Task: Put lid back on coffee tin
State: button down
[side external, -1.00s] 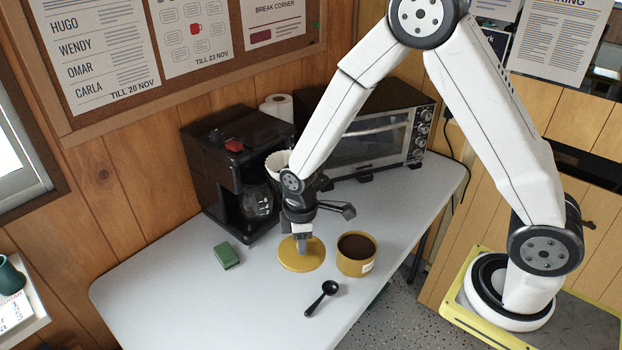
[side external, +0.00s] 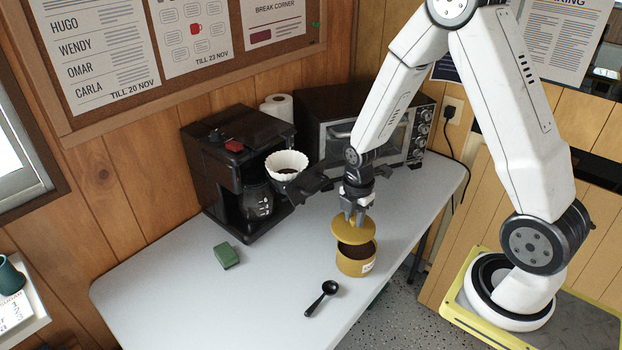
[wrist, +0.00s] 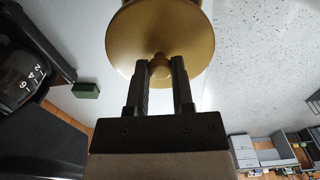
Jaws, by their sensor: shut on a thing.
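The coffee tin (side external: 355,267) is a short mustard-yellow can with dark grounds inside, upright near the right edge of the table. Its lid (side external: 352,231) is a round mustard-yellow disc with a knob. My gripper (side external: 354,216) is shut on the lid and holds it above the tin, with a gap in which the dark grounds show. In the wrist view the lid (wrist: 160,35) fills the top middle, its knob between my two fingers (wrist: 161,72). The lid hides most of the tin there.
A black coffee maker (side external: 235,170) with a white filter basket (side external: 287,163) stands at the back left, a toaster oven (side external: 375,130) behind my arm. A black scoop (side external: 322,297) and a green sponge (side external: 226,256) lie on the white table (side external: 170,285). The front left is clear.

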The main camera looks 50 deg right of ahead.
jog(key=shift+s+d+n, duration=0.15)
jog(key=shift+d+n, duration=0.15)
jog(key=shift+d, duration=0.2)
jog(key=shift+s+d+n, duration=0.15)
jog(key=shift+d+n, duration=0.15)
jog(key=shift+d, duration=0.2)
jog(key=shift+f, duration=0.15)
jog(key=shift+f, duration=3)
jog(key=shift+f, duration=0.15)
grip_release()
dwell(0.5)
jog(key=shift+r, duration=3.45)
